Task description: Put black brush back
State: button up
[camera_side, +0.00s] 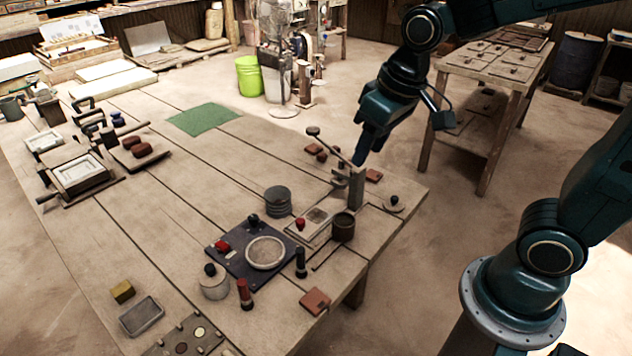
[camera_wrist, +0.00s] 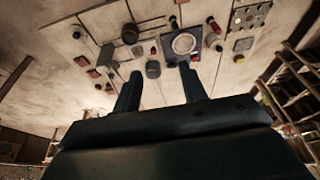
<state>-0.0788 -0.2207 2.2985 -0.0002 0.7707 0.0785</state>
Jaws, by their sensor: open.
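A dark upright cylinder with a black top (camera_side: 301,262), which I take for the black brush, stands on the table at the right edge of the dark blue mat (camera_side: 228,262). It seems to show in the wrist view (camera_wrist: 173,23) above the mat. A similar piece with a red top (camera_side: 244,293) stands near the mat's front corner. My gripper (camera_side: 358,160) hangs above the table's far right part, beyond the brush and well apart from it. In the wrist view its two fingers (camera_wrist: 160,72) are spread with nothing held. The brush's place is not clear.
A post with a lever (camera_side: 356,187) stands close below my gripper. The table's middle is clear around the green sheet (camera_side: 203,119).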

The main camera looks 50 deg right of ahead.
jog(key=s+d+r+t, duration=0.2)
jog(key=s+r, duration=0.1)
jog(key=s, duration=0.8)
jog(key=shift+s+d+r, duration=0.15)
jog(key=shift+s+r, duration=0.1)
jog(key=shift+r, duration=0.15)
